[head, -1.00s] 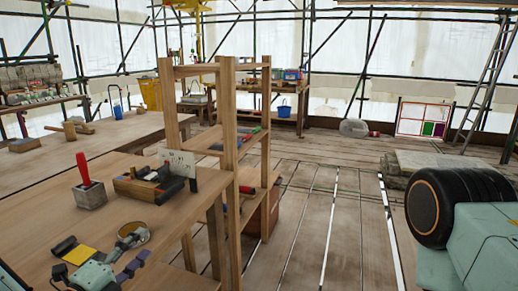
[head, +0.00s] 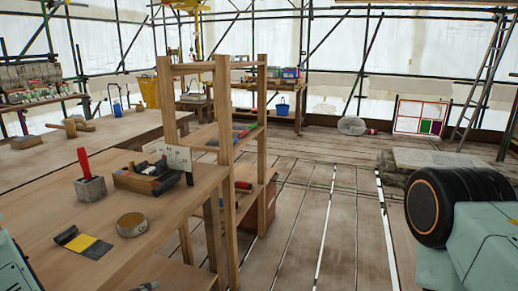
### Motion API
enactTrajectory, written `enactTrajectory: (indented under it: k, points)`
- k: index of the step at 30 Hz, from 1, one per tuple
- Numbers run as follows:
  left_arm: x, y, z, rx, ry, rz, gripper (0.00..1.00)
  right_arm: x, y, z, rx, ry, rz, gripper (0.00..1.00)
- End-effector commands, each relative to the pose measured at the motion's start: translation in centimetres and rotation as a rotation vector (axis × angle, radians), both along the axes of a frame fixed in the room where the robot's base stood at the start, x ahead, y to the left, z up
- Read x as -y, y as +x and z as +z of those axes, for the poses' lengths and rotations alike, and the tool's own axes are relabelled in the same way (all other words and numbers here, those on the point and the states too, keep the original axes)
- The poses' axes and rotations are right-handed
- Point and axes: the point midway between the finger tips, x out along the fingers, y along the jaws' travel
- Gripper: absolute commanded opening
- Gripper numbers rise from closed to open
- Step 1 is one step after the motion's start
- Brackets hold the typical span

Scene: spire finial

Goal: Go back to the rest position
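A teal part of my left arm shows at the lower left edge of the head view. A small dark piece at the bottom edge, apparently the tip of my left gripper (head: 145,287), is cut off by the frame, so its opening is hidden. A round ring-shaped roll or tin (head: 131,225) rests on the wooden workbench (head: 50,215), apart from that tip. My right arm shows as a teal link and a big black joint at the right edge. My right gripper is out of view.
On the bench lie a yellow-and-black scraper-like piece (head: 83,243), a grey block with a red handle (head: 89,177) and a wooden tool box (head: 148,178). A wooden shelf frame (head: 222,150) stands right of it.

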Motion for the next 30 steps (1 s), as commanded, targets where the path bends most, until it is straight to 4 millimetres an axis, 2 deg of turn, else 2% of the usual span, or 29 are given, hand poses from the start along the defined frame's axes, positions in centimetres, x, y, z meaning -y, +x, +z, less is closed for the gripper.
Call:
enactTrajectory:
  k: [3,5,9,13,15,18,21,24,30]
  points:
    - [1.1,-4.0,-4.4,-0.25,-0.128,0.106,0.47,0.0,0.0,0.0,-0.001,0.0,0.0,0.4]
    - [1.4,-6.4,-6.5,-0.383,-0.192,0.187,0.47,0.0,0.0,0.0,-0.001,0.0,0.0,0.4]
    - [1.7,-12.7,-10.6,-0.672,-0.315,0.423,0.47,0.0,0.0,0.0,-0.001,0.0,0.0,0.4]
    - [1.5,-19.0,-13.3,-0.898,-0.392,0.692,0.47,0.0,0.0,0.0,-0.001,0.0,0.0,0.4]
    - [1.3,-22.3,-14.1,-0.988,-0.415,0.843,0.47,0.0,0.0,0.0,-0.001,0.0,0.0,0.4]
    - [0.9,-26.1,-14.7,-1.077,-0.434,1.036,0.47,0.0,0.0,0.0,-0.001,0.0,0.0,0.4]
    - [0.5,-28.6,-14.9,-1.122,-0.441,1.176,0.47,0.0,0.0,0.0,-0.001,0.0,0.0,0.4]
    - [0.3,-29.9,-15.0,-1.139,-0.444,1.251,0.47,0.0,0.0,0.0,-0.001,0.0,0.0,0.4]
    - [0.2,-30.2,-15.0,-1.143,-0.448,1.272,0.47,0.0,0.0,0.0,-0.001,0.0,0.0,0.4]
